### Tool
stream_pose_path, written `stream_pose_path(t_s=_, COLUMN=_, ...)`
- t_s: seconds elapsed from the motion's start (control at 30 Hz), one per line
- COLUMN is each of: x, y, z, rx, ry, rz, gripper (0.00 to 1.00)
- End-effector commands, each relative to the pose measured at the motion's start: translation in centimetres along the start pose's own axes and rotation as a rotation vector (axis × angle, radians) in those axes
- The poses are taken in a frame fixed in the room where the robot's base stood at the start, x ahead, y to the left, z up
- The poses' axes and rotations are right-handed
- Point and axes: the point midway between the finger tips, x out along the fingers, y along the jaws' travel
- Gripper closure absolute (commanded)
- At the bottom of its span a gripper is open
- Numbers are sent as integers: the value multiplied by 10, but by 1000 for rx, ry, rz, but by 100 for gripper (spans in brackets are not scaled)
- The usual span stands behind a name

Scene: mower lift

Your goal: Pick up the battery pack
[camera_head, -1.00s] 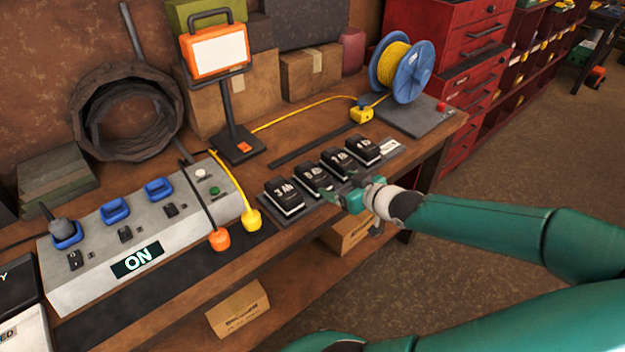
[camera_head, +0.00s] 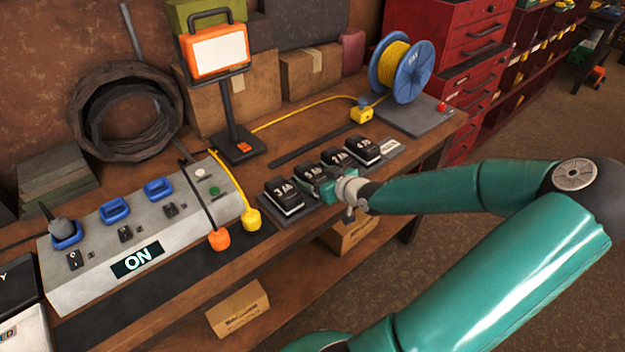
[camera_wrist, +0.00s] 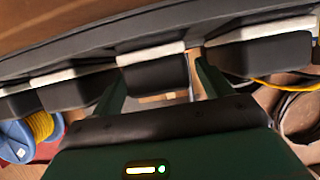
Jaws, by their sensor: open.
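Several black battery packs with white labels stand in a row on a grey rack (camera_head: 283,221) on the bench. The nearest pack (camera_head: 284,194) reads "3 Ah"; a second pack (camera_head: 308,172) is beside it, then a third pack (camera_head: 335,159) and the farthest pack (camera_head: 363,148). My gripper (camera_head: 322,187) is open at the front of the second pack and partly hides it. In the wrist view, that pack (camera_wrist: 152,72) appears between the two spread fingers (camera_wrist: 158,82), with neighbouring packs on either side. I cannot tell whether the fingers touch it.
A grey power box (camera_head: 140,240) with an "ON" display stands at left, with orange (camera_head: 219,239) and yellow (camera_head: 251,218) plugs beside the rack. A lamp (camera_head: 215,52) and a blue cable reel (camera_head: 401,68) stand behind. Neighbouring packs leave narrow gaps.

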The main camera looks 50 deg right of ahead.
Motion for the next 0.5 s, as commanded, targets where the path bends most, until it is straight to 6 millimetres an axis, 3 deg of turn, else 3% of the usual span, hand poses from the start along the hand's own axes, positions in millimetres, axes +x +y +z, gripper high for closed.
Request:
stream_pose_path(t_s=0.2, x=24, y=-1, z=0, rx=-1, ry=1, rz=-2, gripper=22)
stream_pose_path(t_s=0.5, x=28, y=0, z=0, rx=0, ry=0, rz=1, gripper=22)
